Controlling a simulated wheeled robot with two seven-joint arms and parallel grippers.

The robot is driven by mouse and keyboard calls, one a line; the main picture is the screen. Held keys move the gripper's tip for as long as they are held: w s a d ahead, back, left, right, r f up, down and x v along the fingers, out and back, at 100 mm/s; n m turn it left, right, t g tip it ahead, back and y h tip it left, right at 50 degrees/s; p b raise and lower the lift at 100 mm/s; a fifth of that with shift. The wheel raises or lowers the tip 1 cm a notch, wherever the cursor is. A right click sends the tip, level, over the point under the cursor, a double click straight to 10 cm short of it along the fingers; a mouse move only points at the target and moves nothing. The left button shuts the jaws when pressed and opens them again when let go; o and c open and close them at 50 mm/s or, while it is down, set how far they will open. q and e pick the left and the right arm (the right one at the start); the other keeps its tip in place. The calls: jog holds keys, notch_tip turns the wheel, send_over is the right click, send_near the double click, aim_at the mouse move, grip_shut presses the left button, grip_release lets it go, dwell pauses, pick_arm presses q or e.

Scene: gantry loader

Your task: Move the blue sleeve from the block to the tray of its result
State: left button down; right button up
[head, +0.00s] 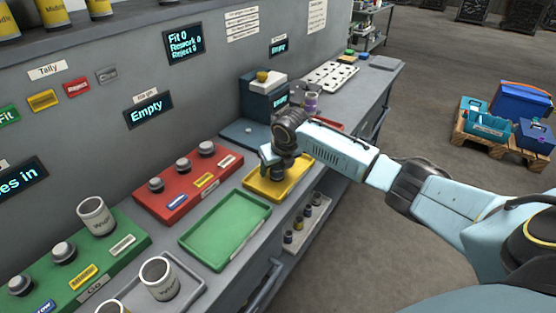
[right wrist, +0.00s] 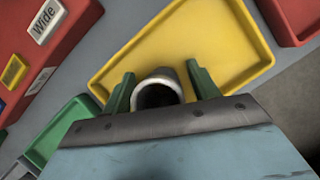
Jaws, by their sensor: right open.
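My right gripper (head: 277,168) is over the yellow tray (head: 251,189), pointing down. In the right wrist view its two green fingers are open, one on each side of a sleeve (right wrist: 158,90). The sleeve shows a pale rim and a dark hollow; its outer colour is hard to tell there. It is upright inside the yellow tray (right wrist: 225,50); I cannot tell whether it touches the tray floor. The green tray (head: 222,236) beside it is empty. A pale block (head: 306,228) with several small sleeves is at the bench's front edge. My left gripper is not in view.
A red board (head: 187,186) with grey knobs and a green board (head: 88,262) lie along the back. Cups (head: 95,216) stand at the left. A dark blue machine (head: 262,100) stands behind my gripper. Displays (head: 148,108) on the wall read "Empty".

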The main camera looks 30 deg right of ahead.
jog(key=p+v, duration=0.1)
jog(key=v, duration=1.1)
jog(key=shift+p, duration=0.4)
